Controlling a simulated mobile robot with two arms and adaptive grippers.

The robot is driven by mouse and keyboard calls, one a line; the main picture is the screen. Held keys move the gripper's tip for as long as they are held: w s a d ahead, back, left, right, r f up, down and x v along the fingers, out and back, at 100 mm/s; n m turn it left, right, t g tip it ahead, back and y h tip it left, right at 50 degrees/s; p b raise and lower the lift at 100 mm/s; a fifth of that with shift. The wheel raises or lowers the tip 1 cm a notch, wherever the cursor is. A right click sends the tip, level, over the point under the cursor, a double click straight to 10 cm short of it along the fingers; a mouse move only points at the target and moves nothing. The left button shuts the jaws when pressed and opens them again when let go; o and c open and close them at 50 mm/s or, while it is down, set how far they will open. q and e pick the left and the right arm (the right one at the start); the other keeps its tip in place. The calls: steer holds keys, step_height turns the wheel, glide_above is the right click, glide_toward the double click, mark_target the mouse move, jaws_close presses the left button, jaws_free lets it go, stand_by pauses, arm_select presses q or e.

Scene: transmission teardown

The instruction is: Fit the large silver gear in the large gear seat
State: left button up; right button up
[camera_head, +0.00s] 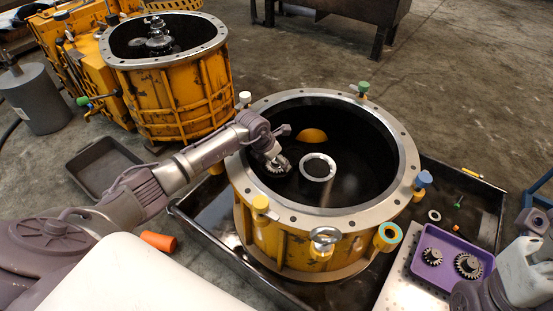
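My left arm reaches over the rim of the front yellow housing (270,245). My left gripper (277,163) is low inside its opening and seems shut on a small grey toothed part (275,169), which looks like a gear; the fingers hide much of it. A bright silver ring (318,167), possibly the large gear seat, stands in the dark interior just right of the gripper, apart from it. A larger toothed gear (468,265) and a smaller gear (432,256) lie in the purple tray (455,239). My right arm shows at the lower right edge; its fingertips are not visible.
Coloured knobs, yellow (260,203), blue (423,179) and green (363,88), stand around the housing rim. A second yellow housing (180,100) is behind left. A dark floor tray (490,205) surrounds the front housing. An orange cup-like piece (158,241) lies near my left arm.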

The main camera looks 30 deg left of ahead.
arm_select(q)
steer(key=shift+r, duration=0.1)
steer(key=o, duration=1.7)
steer(key=shift+s, duration=0.1)
step_height(320, 180, up, 10)
